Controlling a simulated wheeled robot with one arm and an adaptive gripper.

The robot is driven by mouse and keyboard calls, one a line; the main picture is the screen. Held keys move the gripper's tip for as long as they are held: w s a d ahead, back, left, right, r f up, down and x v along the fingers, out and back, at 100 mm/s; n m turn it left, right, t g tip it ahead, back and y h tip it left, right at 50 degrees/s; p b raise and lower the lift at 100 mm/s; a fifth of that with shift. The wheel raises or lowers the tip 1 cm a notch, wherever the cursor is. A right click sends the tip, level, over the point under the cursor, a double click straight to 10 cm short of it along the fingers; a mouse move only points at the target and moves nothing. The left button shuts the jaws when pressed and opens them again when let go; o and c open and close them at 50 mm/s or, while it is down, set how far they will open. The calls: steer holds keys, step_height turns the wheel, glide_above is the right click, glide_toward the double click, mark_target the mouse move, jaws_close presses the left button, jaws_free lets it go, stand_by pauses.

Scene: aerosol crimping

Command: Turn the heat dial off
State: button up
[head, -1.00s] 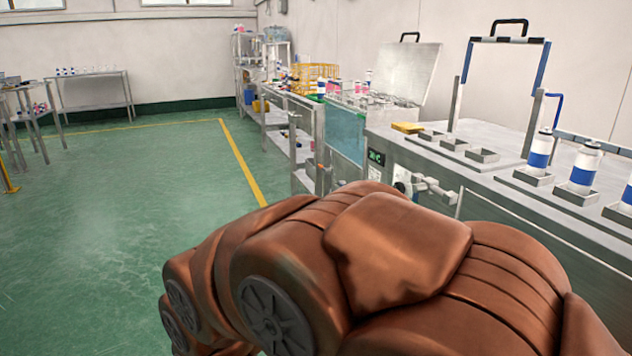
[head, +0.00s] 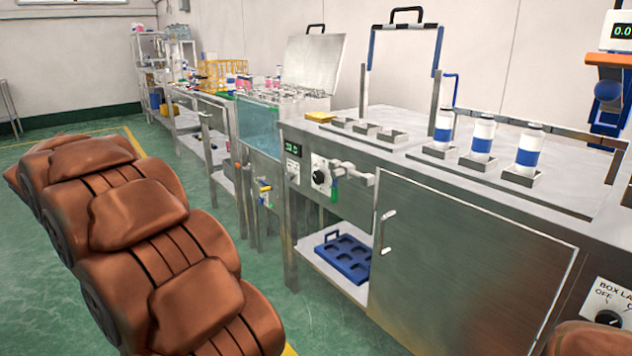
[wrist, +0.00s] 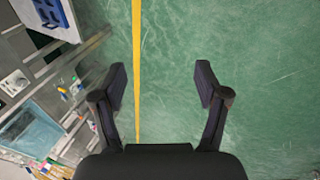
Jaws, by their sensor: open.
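A black dial (head: 319,177) sits on a pale plate on the steel bench front, beside a small green-lit display (head: 293,149). I take it for the heat dial; its marks are too small to read. The wrist view shows a pale plate with a dark knob (wrist: 17,82) at the left edge. My gripper (wrist: 162,82) is open and empty, above the green floor and well apart from the dial. My gripper is outside the head view, where only my brown arm shows.
A second dial (head: 608,318) at lower right has a label reading "BOX LA" and "OFF". A water tank (head: 258,127) stands left of the panel. A blue tray (head: 343,257) lies on the lower shelf.

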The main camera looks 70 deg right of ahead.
steer(key=w+d+r+m+h+b, duration=0.1)
steer(key=w+d+m+h, duration=0.1)
steer(key=w+d, duration=0.5)
steer(key=w+d+r+m+h, duration=0.1)
steer(key=w+d, duration=0.3)
steer(key=d, duration=0.7)
steer(key=w+d+m+h+b, duration=0.15)
steer(key=d+m+h, duration=0.25)
steer(key=d, duration=1.3)
steer(key=m+g+h+b, duration=0.35)
steer(key=m+g, duration=0.55)
steer(key=m, duration=0.3)
glide_toward(316, 178)
steer(key=s+x, duration=0.1)
steer(key=x, duration=0.2)
steer(key=shift+n+h, duration=0.3)
steer(key=shift+h, duration=0.05)
steer(key=shift+w+b+x, duration=0.15)
steer(key=shift+b+x, duration=0.25)
steer(key=shift+x, duration=1.2)
steer(key=shift+w+b+x, duration=0.1)
steer(key=shift+b+x, duration=0.3)
steer(key=shift+x, duration=1.15)
steer(key=shift+d+f, duration=0.15)
